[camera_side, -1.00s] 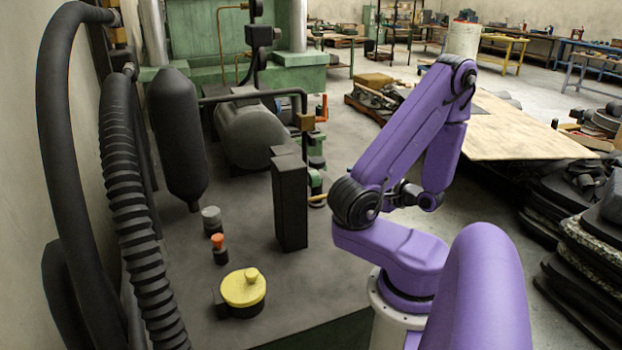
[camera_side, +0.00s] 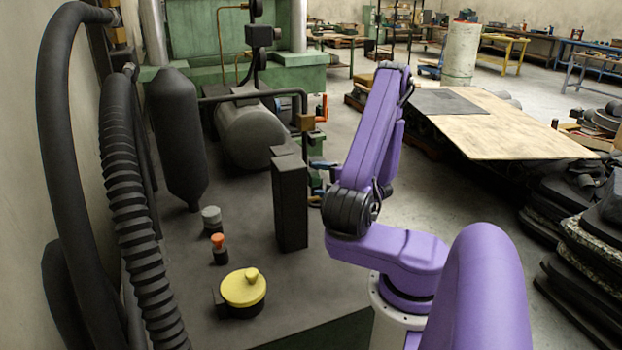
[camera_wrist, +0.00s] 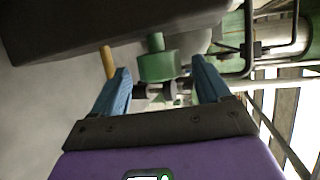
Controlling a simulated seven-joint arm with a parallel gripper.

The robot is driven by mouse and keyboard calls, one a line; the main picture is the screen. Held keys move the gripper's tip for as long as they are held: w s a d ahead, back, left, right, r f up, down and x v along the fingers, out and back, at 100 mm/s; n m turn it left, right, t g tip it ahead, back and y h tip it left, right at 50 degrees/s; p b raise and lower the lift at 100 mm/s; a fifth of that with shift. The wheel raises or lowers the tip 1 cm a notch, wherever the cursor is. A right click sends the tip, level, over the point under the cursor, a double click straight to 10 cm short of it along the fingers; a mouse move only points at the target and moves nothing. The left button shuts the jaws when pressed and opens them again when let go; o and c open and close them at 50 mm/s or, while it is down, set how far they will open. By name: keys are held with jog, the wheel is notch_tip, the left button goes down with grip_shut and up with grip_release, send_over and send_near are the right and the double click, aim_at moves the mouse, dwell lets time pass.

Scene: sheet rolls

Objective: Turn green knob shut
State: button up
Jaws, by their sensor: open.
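The green knob (camera_wrist: 157,66), a short cylinder with a narrower stub on its side, shows at the middle of the wrist view. My gripper (camera_wrist: 160,75) has its two blue fingers apart, one on each side of the knob's outline. The fingers are empty, and I cannot tell how much depth lies between their tips and the knob. In the side view, my gripper (camera_side: 319,183) shows only as bits of blue just right of the tall black box, by green parts. The knob cannot be clearly made out there.
The tall black box (camera_side: 290,203) stands close left of my gripper. A tan handle (camera_wrist: 108,62) lies by the left finger in the wrist view. A yellow round knob (camera_side: 243,288), an orange-topped knob (camera_side: 219,248) and a grey knob (camera_side: 212,220) stand on the dark floor plate further left.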

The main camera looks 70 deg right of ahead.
aim_at(311, 179)
jog(key=shift+x, duration=2.15)
jog(key=c, duration=0.9)
jog(key=shift+c, duration=0.2)
jog(key=shift+r, duration=0.1)
jog(key=shift+g+y, duration=0.3)
jog(key=shift+g, duration=0.3)
jog(key=shift+s+a+f+m+g+y, duration=0.1)
jog(key=shift+f+m+g+y, duration=0.2)
jog(key=shift+m+g+y, duration=0.5)
jog(key=shift+g, duration=0.3)
